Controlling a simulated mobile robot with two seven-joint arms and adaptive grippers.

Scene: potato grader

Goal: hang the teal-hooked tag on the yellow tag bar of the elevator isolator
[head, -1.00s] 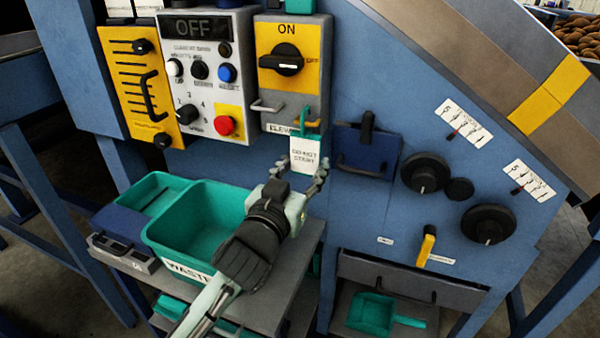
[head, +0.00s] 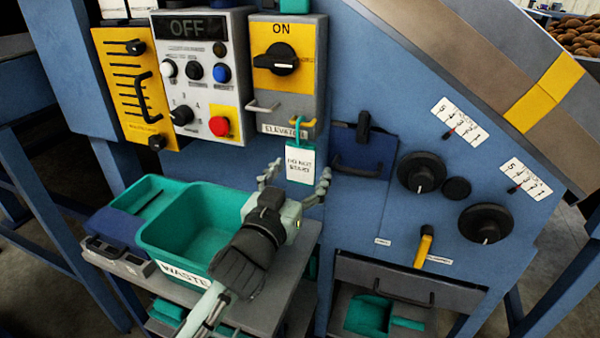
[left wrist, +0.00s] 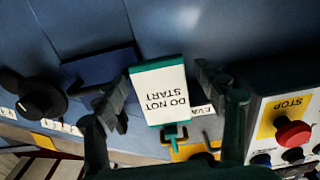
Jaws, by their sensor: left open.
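The white "DO NOT START" tag (head: 300,165) with its teal hook (head: 298,127) hangs upright at the lower right of the elevator isolator (head: 288,98). The hook appears to be over the yellow tag bar (head: 309,122); the exact contact is too small to tell. In the left wrist view the tag (left wrist: 160,92) appears upside down, with its hook (left wrist: 175,134) at the yellow bar (left wrist: 190,150). My left gripper (head: 296,186) is open, its fingers apart on either side of the tag's lower part, with visible gaps. My right gripper is not in view.
A grey handle (head: 263,107) sits left of the tag bar. The red stop button (head: 219,126) is further left. A teal waste bin (head: 150,232) stands on a shelf below. A blue panel with a black handle (head: 357,168) is close on the right.

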